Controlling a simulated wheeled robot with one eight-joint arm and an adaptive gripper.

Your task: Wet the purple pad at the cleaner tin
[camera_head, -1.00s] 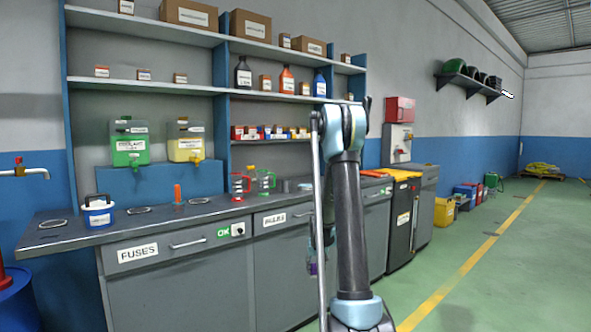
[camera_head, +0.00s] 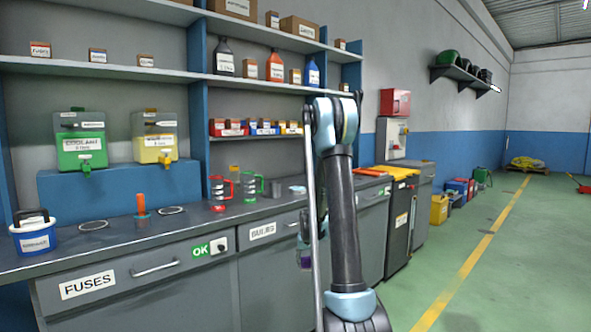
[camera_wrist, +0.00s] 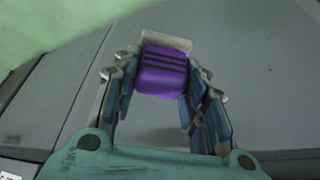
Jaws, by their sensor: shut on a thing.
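The purple pad (camera_wrist: 162,76) has dark stripes and a pale block (camera_wrist: 166,41) at its far end. In the wrist view it sits between the fingers of my gripper (camera_wrist: 160,66), which is shut on it. In the head view my gripper (camera_head: 305,247) hangs low beside the bench front, partly hidden by my arm, with a bit of purple showing. A blue-and-white tin (camera_head: 34,235) with a dark handle stands at the left end of the bench top, well away from my gripper. Its label is too small to read, so I cannot tell if it is the cleaner tin.
The bench (camera_head: 160,245) runs along the wall. Green (camera_head: 80,140) and yellow (camera_head: 154,138) dispensers stand behind, with red (camera_head: 220,190) and green (camera_head: 252,186) jugs nearer my arm.

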